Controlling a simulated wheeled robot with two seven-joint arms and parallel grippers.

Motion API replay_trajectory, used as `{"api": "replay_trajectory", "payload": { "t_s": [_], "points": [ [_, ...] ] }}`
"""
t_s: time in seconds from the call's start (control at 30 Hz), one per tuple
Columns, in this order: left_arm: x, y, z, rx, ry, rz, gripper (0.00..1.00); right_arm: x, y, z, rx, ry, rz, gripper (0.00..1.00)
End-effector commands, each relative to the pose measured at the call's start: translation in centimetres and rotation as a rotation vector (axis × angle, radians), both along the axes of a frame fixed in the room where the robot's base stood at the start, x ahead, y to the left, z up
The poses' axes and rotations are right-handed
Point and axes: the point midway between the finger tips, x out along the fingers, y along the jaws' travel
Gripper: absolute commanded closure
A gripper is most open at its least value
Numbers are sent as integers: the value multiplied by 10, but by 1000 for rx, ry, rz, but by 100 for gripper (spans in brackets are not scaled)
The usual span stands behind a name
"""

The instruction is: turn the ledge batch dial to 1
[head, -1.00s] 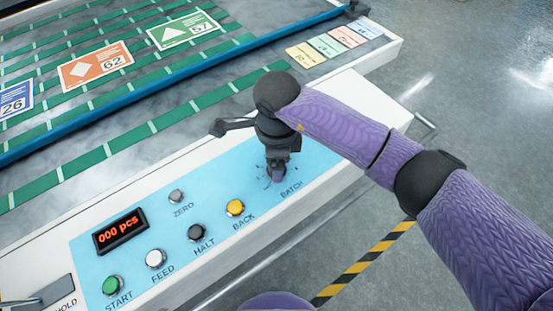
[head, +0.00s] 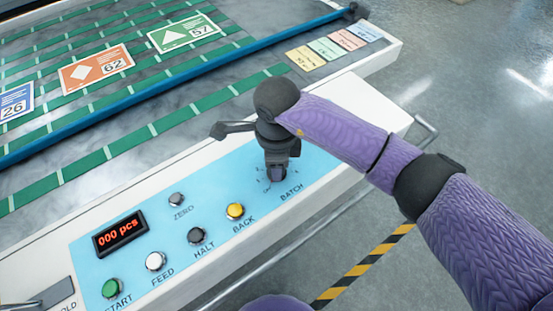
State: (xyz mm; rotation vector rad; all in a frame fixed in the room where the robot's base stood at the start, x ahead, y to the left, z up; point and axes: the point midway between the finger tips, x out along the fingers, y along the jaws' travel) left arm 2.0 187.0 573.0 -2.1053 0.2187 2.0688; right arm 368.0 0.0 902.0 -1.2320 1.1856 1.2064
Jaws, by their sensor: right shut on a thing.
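The batch dial (head: 276,173) sits at the right end of the light-blue ledge panel (head: 215,210), above the printed word BATCH. My right gripper (head: 275,172) points down and is shut on the dial. The gripper covers most of the dial and its pointer, and the scale marks around it are too small and too hidden to read.
Left of the dial are the yellow BACK button (head: 235,210), HALT button (head: 196,236), ZERO button (head: 176,199), FEED button (head: 155,261) and green START button (head: 112,288). The display (head: 120,233) reads 000 pcs. Coloured cards (head: 335,45) lie at the back right.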

Motion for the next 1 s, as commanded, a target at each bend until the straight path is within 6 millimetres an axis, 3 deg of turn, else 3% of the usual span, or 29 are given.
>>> {"api": "replay_trajectory", "payload": {
  "t_s": [0.7,1.0],
  "points": [
    [9,-5,16,-9,-20,0,100,1,0,1,1,-1,-500,100],
    [9,-6,20,-9,-20,-1,100,1,0,1,0,-2,-627,100]
  ]
}}
